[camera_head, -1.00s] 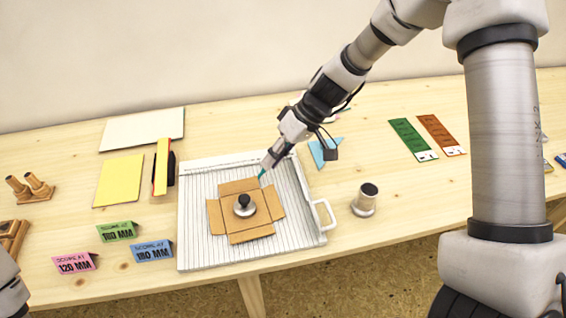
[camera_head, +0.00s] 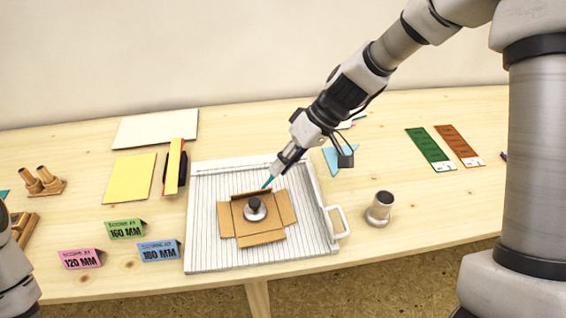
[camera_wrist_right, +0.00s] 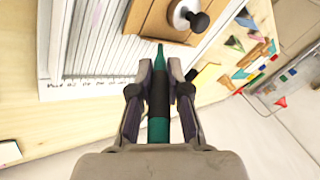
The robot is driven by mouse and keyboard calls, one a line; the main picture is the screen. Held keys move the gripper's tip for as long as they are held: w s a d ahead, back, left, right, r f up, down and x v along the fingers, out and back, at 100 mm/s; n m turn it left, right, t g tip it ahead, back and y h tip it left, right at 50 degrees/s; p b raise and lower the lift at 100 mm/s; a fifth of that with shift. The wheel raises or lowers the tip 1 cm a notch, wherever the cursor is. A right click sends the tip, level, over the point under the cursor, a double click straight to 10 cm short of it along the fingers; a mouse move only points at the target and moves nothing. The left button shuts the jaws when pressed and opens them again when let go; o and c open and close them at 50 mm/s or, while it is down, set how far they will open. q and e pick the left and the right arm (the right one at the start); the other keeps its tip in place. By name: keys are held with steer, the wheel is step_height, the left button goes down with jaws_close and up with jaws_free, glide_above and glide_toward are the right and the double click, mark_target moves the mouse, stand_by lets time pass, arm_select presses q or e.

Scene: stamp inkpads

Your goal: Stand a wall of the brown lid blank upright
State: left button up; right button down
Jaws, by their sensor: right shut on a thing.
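The brown lid blank (camera_head: 260,238) lies on the white ribbed scoring board (camera_head: 205,240), with a metal weight (camera_head: 255,212) with a black knob on its middle. Its near, left and right flaps look spread out low; its far wall (camera_head: 248,194) shows as a narrow strip that looks raised. My right gripper (camera_head: 277,172) is shut on a teal stylus (camera_wrist_right: 159,128) with a dark grip. The stylus tip is at the far wall; whether they touch is unclear. The right wrist view also shows the blank (camera_wrist_right: 146,20) and the weight (camera_wrist_right: 186,14). My left gripper is not in view.
Pink (camera_head: 80,259), green (camera_head: 124,229) and blue (camera_head: 158,251) label cards stand left of the board. Yellow sheets (camera_head: 130,178) lie behind them. A metal cup-like piece (camera_head: 379,209) stands right of the board's handle (camera_head: 339,222). Green (camera_head: 428,148) and brown (camera_head: 459,146) strips lie further right.

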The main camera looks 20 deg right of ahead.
steer(key=shift+w+d+r+p, duration=0.1)
steer(key=shift+w+r+p, duration=0.15)
steer(key=shift+w, duration=0.2)
steer(key=shift+w+d+r+p, duration=0.1)
steer(key=shift+w+r+p, duration=0.15)
steer(key=shift+w, duration=0.2)
step_height(320, 180, up, 7)
steer(key=p, duration=0.5)
steer(key=shift+w+r+p, duration=0.15)
steer(key=shift+w+p, duration=0.25)
steer(key=shift+d, duration=0.1)
stand_by(0.4)
